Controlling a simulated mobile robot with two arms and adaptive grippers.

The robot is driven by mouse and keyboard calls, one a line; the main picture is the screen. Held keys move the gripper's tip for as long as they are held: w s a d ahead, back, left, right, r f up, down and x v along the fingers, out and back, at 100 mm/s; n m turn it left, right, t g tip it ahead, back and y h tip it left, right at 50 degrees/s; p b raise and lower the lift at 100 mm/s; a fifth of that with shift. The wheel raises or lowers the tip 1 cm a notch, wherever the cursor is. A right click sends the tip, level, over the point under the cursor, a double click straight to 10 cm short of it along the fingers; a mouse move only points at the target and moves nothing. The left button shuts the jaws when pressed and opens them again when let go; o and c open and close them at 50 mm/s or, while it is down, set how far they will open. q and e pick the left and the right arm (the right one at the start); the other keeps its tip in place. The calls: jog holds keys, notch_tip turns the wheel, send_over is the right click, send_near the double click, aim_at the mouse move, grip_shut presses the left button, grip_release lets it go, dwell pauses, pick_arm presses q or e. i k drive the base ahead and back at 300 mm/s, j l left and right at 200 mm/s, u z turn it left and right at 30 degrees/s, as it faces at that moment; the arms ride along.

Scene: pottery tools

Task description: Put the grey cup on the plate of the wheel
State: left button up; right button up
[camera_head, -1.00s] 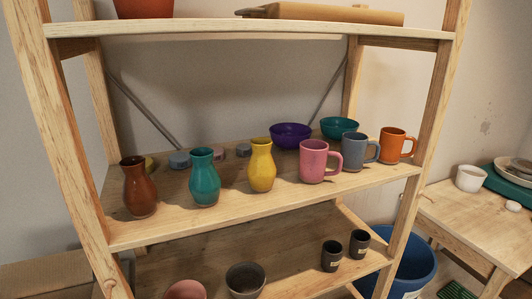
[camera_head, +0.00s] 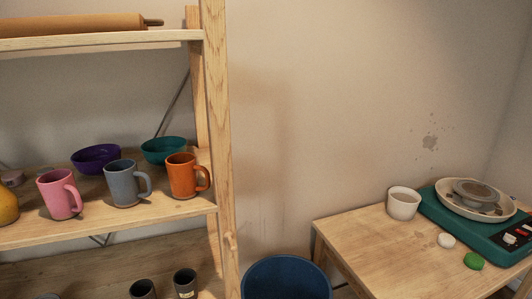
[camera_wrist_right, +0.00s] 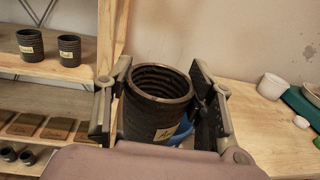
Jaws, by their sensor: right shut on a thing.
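My right gripper (camera_wrist_right: 158,102) is shut on a dark grey ribbed cup (camera_wrist_right: 160,82) with a pale label. The cup's open rim faces up between the two fingers. The wheel (camera_head: 470,232) is a teal unit on the wooden table at the right of the head view. Its pale round plate (camera_head: 451,205) carries a smaller grey disc (camera_head: 477,191) in the middle. A corner of the wheel (camera_wrist_right: 302,104) shows at the right edge of the wrist view, apart from the held cup. My left gripper is in neither current view.
A white cup (camera_head: 403,203), a white lid (camera_head: 446,240) and a green lid (camera_head: 473,261) are near the wheel on the table (camera_head: 375,245). A blue bin (camera_head: 287,280) stands between table and shelf (camera_head: 110,228). The shelf holds mugs, bowls and dark cups (camera_head: 185,283).

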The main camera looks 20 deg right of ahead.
aim_at(477, 190)
jog(key=i+l, duration=0.1)
jog(key=l, duration=2.7)
jog(key=i, duration=0.05)
